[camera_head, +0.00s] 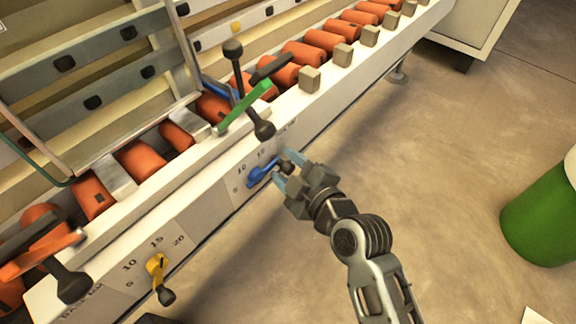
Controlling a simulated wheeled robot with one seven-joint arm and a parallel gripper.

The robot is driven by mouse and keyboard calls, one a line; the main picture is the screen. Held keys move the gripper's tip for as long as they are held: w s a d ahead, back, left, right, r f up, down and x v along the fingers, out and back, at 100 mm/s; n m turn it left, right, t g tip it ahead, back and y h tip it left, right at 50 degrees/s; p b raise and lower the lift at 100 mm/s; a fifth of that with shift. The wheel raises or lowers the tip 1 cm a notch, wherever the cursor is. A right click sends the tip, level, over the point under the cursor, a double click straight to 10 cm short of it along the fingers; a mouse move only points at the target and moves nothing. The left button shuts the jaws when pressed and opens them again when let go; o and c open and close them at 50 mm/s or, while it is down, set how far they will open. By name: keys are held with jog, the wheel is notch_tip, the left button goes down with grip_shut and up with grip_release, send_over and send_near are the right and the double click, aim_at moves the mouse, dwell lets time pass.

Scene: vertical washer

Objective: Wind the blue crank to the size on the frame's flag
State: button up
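The blue crank (260,174) sits on a white dial plate on the front of the long machine, at the picture's centre. Its arm slants up to the right and ends in a dark knob (287,167). The numbers 10 and 15 show above the crank; the other marks are hard to read. My gripper (284,168) reaches in from the lower right. Its two pale blue fingers stand apart, one on each side of the knob. I cannot tell whether either touches it. No flag with a readable size shows on the frame.
A yellow crank (156,268) sits on a similar dial at lower left. A green lever (244,106) with dark knobs and an orange lever (42,254) stick out above the front rail. Orange rollers (141,159) line the machine. A green bin (544,215) stands right; open floor lies between.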

jog(key=shift+r, duration=0.1)
grip_shut()
